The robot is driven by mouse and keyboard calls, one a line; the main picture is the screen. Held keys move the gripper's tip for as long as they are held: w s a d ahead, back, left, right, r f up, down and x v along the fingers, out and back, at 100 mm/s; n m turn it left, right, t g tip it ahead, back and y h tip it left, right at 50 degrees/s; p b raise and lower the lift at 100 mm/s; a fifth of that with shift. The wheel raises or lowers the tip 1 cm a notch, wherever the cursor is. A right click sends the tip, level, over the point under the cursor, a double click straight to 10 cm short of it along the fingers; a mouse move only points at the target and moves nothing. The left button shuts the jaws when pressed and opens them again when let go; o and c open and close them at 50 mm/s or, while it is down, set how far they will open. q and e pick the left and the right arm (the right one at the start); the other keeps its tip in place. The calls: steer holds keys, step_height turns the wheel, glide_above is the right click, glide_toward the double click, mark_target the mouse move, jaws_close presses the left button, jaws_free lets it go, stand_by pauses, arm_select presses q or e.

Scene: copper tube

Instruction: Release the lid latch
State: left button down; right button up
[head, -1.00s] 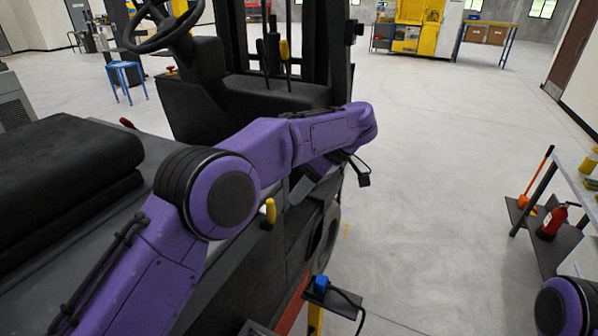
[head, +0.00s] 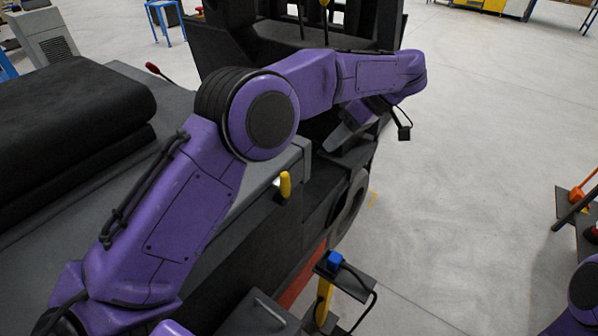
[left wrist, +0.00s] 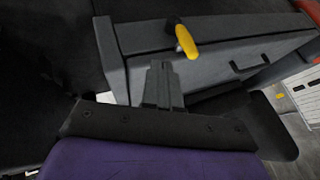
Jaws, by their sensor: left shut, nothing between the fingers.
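The latch handle, a small yellow grip (head: 285,184), sits on the side of the dark grey lid (head: 190,92) of the forklift. It also shows in the left wrist view (left wrist: 186,40), standing just beyond my fingertips on a grey edge. My right gripper is out of view.
A black seat cushion (head: 70,110) lies on the lid. A blue plug (head: 334,260) with a black cable sits on a small bracket below the latch. The forklift's wheel and dark body stand close to my left arm.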

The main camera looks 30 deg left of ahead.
mark_target(285, 185)
arm_select(q)
steer(key=s+a+f+p, duration=0.1)
steer(key=s+a+f, duration=0.4)
steer(key=s+f, duration=0.1)
steer(key=shift+a+f, duration=0.35)
steer(key=shift+f, duration=0.15)
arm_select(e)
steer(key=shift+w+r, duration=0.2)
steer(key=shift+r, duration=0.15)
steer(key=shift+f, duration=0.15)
